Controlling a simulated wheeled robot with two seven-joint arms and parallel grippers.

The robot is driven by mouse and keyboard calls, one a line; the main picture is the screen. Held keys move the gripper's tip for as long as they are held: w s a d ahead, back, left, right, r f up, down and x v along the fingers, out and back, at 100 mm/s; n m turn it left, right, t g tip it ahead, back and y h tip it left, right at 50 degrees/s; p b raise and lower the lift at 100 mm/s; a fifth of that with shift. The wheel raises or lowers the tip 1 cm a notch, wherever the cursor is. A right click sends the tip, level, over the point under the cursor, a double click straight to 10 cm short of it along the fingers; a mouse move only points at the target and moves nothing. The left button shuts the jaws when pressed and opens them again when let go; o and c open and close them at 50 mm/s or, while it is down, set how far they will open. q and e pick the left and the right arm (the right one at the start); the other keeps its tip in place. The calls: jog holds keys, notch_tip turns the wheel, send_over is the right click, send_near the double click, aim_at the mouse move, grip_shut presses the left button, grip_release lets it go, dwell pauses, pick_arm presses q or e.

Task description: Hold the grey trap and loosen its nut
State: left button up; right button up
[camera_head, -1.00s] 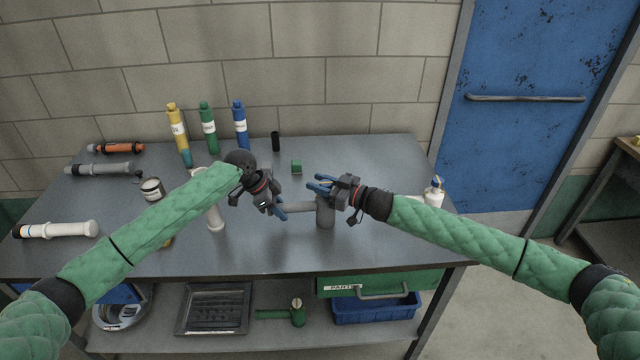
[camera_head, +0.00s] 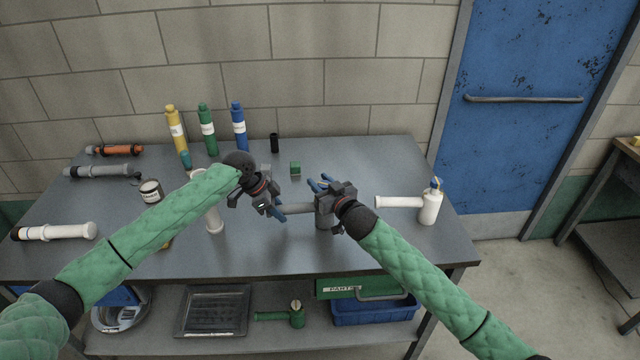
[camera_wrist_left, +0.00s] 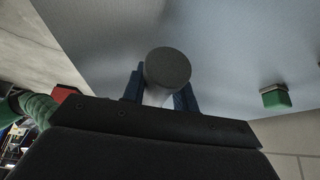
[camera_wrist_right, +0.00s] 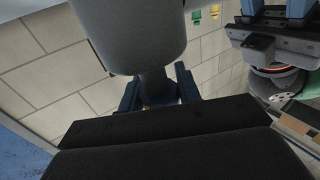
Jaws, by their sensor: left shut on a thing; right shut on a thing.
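The grey trap (camera_head: 323,219) stands on the workbench, its side pipe (camera_head: 298,209) running left. My left gripper (camera_head: 280,211) is shut on the pipe's left end. In the left wrist view a round dark grey end (camera_wrist_left: 168,67) shows at the blue fingers. My right gripper (camera_head: 322,183) is at the top of the trap, shut on the narrower dark grey nut (camera_wrist_right: 156,84). In the right wrist view the wide trap body (camera_wrist_right: 130,30) is beside that nut. The gripper hides most of the nut in the head view.
A white trap (camera_head: 430,207) with a side pipe stands to the right. Yellow, green and blue bottles (camera_head: 207,130) stand at the back left. A small green block (camera_head: 295,168) lies behind the grey trap. Pipe pieces (camera_head: 55,231) lie at the left. The front middle is clear.

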jog(key=shift+w+d+m+t+h, duration=0.15)
jog(key=shift+m+t+h, duration=0.4)
jog(key=shift+m+h, duration=0.85)
jog(key=shift+d+m+t+h, duration=0.1)
jog(key=shift+m+t+h, duration=0.65)
jog(key=shift+h, duration=1.15)
jog(key=shift+d+m+h, duration=0.15)
jog(key=shift+m+h, duration=0.4)
jog(key=shift+h, duration=0.05)
jog(key=shift+d+f+m+h, duration=0.1)
jog(key=shift+d+m+h, duration=0.15)
jog(key=shift+h, duration=0.25)
jog(key=o, duration=1)
jog(key=shift+a, duration=0.1)
notch_tip(320, 180, up, 10)
